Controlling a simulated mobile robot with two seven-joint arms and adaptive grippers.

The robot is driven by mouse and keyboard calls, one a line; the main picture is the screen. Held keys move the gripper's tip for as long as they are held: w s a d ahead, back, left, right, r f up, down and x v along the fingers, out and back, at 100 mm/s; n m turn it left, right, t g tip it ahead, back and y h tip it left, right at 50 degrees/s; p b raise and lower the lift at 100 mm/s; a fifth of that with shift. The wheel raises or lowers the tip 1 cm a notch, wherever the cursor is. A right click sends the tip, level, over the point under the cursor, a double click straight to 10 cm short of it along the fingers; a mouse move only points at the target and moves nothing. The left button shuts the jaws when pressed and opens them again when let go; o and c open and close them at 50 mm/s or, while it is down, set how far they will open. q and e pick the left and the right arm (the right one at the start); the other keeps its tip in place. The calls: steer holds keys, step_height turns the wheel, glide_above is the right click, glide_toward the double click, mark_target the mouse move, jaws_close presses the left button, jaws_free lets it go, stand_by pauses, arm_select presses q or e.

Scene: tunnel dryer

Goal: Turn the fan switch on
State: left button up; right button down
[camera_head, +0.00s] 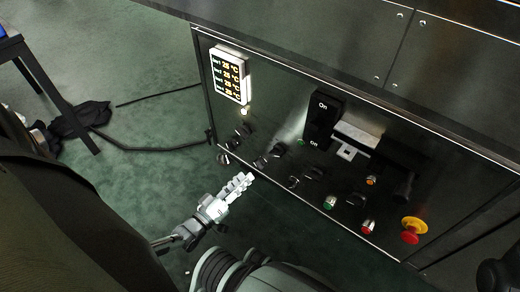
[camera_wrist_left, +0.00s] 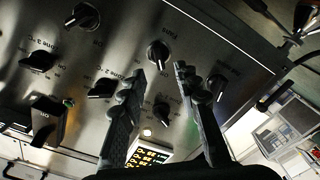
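The dryer's control panel (camera_head: 285,125) carries several black rotary knobs. I cannot read in the head view which one is the fan switch. My left gripper (camera_head: 243,181) is in front of the panel's lower left part, below the left knobs. In the left wrist view my left gripper (camera_wrist_left: 158,72) is open and empty. Another knob (camera_wrist_left: 162,112) shows between the fingers, and one more (camera_wrist_left: 217,84) lies beside the right finger. My right gripper is not in view.
A lit temperature display (camera_head: 228,75) is at the panel's upper left. A large black On/Off switch (camera_head: 322,118), a green button (camera_head: 330,202), a red button (camera_head: 368,227) and a yellow-red emergency stop (camera_head: 413,230) are farther right. A black cable (camera_head: 155,148) lies on the green floor.

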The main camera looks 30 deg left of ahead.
mark_target(256, 166)
arm_select(q)
steer(key=w, duration=0.2)
steer(key=w+b, duration=0.1)
steer(key=w, duration=0.3)
steer(key=shift+w+d, duration=0.25)
jaws_close()
